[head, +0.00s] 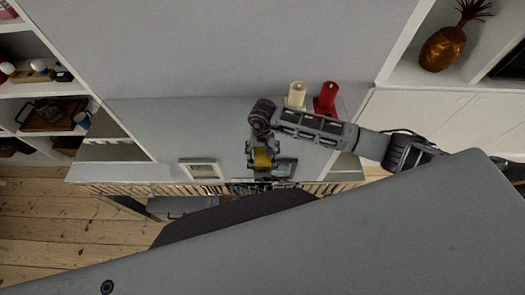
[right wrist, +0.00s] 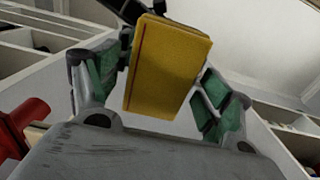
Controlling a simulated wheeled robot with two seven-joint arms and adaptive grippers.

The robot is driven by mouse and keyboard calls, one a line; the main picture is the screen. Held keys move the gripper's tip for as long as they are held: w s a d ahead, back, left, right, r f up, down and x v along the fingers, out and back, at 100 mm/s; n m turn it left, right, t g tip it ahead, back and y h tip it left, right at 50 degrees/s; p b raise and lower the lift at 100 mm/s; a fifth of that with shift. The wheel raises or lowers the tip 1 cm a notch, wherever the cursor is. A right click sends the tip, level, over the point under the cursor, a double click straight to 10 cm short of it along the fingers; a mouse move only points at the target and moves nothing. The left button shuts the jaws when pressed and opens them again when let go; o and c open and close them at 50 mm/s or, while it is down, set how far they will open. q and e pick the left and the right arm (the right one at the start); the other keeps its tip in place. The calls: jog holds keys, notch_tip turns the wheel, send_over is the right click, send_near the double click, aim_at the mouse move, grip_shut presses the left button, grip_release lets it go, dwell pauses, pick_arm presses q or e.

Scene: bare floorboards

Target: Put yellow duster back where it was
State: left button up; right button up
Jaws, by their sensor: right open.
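The yellow duster (head: 263,159) shows as a small yellow patch at my right gripper (head: 262,165) in the head view, over the grey shelf top. In the right wrist view the duster (right wrist: 166,65) is a yellow block with a thin dark red line near its left edge. It stands between the spread fingers of my right gripper (right wrist: 168,72). A gap shows between the duster and the right finger. Whether it touches the left finger, and what it rests on, I cannot tell. My left gripper is not in view.
A cream candle (head: 297,95) and a red candle (head: 328,98) stand just behind my right arm. Small picture frames (head: 200,169) lie near the shelf front. Open shelves with objects (head: 52,115) are at left. A golden pineapple (head: 443,48) sits at upper right.

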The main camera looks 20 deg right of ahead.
aim_at(262, 152)
jog(key=shift+r, duration=0.15)
notch_tip(262, 152, up, 12)
jog(key=b, duration=0.2)
dwell(0.7)
